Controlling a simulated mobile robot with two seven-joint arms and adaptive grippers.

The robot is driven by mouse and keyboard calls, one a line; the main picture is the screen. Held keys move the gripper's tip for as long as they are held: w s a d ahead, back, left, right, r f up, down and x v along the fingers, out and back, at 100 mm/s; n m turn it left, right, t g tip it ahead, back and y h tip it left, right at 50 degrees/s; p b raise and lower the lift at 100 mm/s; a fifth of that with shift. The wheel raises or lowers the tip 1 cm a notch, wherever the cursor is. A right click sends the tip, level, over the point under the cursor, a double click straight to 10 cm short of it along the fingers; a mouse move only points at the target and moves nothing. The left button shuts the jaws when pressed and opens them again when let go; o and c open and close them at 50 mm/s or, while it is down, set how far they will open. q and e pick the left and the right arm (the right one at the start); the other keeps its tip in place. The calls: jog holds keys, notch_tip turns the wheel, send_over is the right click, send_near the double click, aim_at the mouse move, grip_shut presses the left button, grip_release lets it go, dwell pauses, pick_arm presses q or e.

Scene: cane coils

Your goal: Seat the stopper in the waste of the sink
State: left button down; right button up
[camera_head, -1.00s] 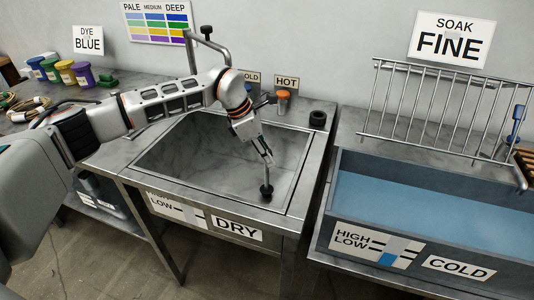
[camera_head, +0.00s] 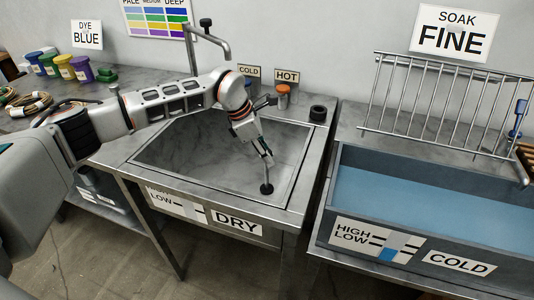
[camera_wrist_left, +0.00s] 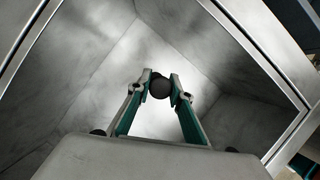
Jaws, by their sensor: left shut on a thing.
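My left gripper (camera_head: 267,157) reaches down into the sink and is shut on the black stopper (camera_head: 266,188), which hangs below the fingertips. In the left wrist view the stopper's round dark top (camera_wrist_left: 160,85) sits between the two fingers. The sink (camera_head: 180,145) is a grey metal basin with no water visible in it. In the head view the stopper appears near the basin's front right side; I cannot tell whether it touches the bottom. The waste is not visible in either view. My right gripper is not in view.
A tap (camera_head: 210,40) stands behind the sink, beside an orange-topped hot knob (camera_head: 283,90). A black ring-like piece (camera_head: 318,113) lies on the back right rim. A trough of blue liquid (camera_head: 400,210) and a metal rack (camera_head: 440,105) stand to the right.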

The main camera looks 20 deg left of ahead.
pick_arm(q)
jog(key=shift+f, duration=0.15)
jog(key=c, duration=1.7)
grip_release()
jog(key=v, duration=1.2)
